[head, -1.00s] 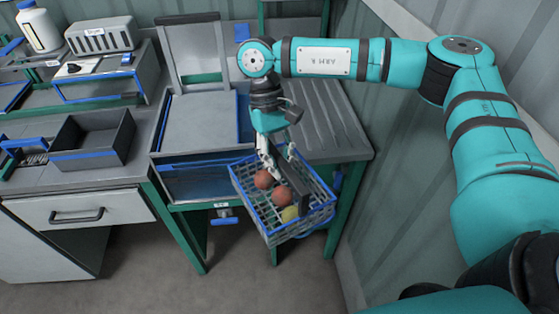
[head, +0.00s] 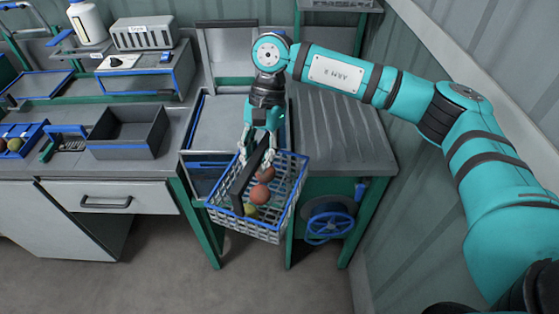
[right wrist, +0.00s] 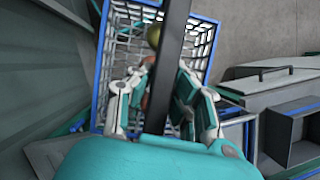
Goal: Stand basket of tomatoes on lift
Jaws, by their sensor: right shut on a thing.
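The basket (head: 299,190) is grey mesh with a blue rim and a dark bar handle (head: 243,183). It hangs a little tilted in front of the green-legged stand, with two red tomatoes (head: 260,194) and a yellow-green one (head: 250,210) showing. My right gripper (head: 257,150) is shut on the handle. The right wrist view shows the handle (right wrist: 165,75) running between its fingers. The lift seems to be the stand's grey, blue-edged platform (head: 216,122), partly hidden by my right gripper and the basket. My left gripper is not in view.
A ribbed grey top (head: 345,130) lies right of the platform, with a blue handwheel (head: 330,227) below. At left, the bench holds an empty dark bin (head: 125,132), a blue tray with tomatoes (head: 18,140) and a grey slotted box (head: 143,35). A wall closes the right side.

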